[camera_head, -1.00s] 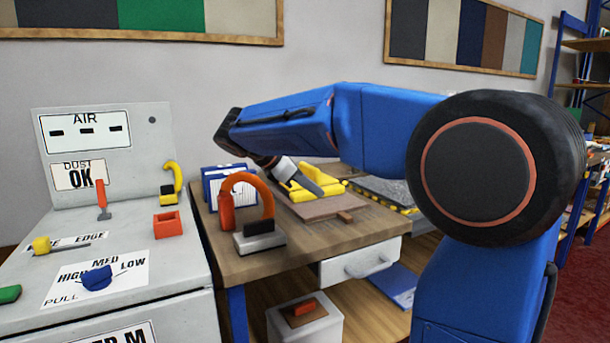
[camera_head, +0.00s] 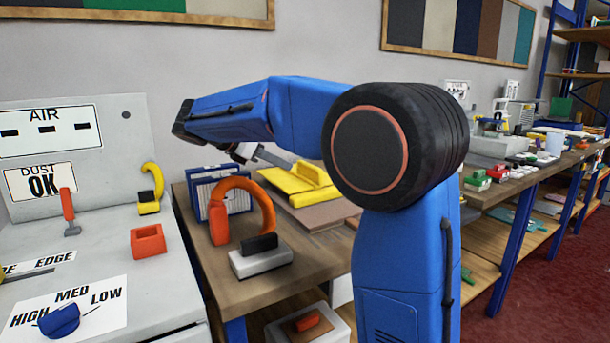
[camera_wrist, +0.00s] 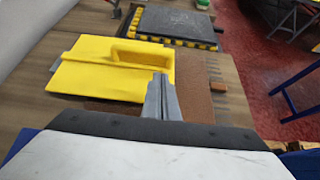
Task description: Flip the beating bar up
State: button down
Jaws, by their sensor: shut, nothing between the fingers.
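I cannot tell for sure which thing is the beating bar. A flat yellow plate with a raised handle (camera_head: 297,184) lies on the wooden bench; it also shows in the wrist view (camera_wrist: 115,68). My gripper (camera_head: 285,160) hangs above the bench near this plate. In the wrist view its fingers (camera_wrist: 160,90) are together and empty, in front of the plate's right part. On the grey machine at left are a red-handled lever (camera_head: 68,210), a yellow curved lever (camera_head: 151,187) and a blue knob (camera_head: 60,319).
A dark slab with a yellow-black edge (camera_wrist: 175,24) lies beyond the yellow plate. A second cluttered bench (camera_head: 520,180) is at right, with red floor before it.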

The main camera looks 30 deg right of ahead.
jog(key=x, duration=1)
dwell(0.5)
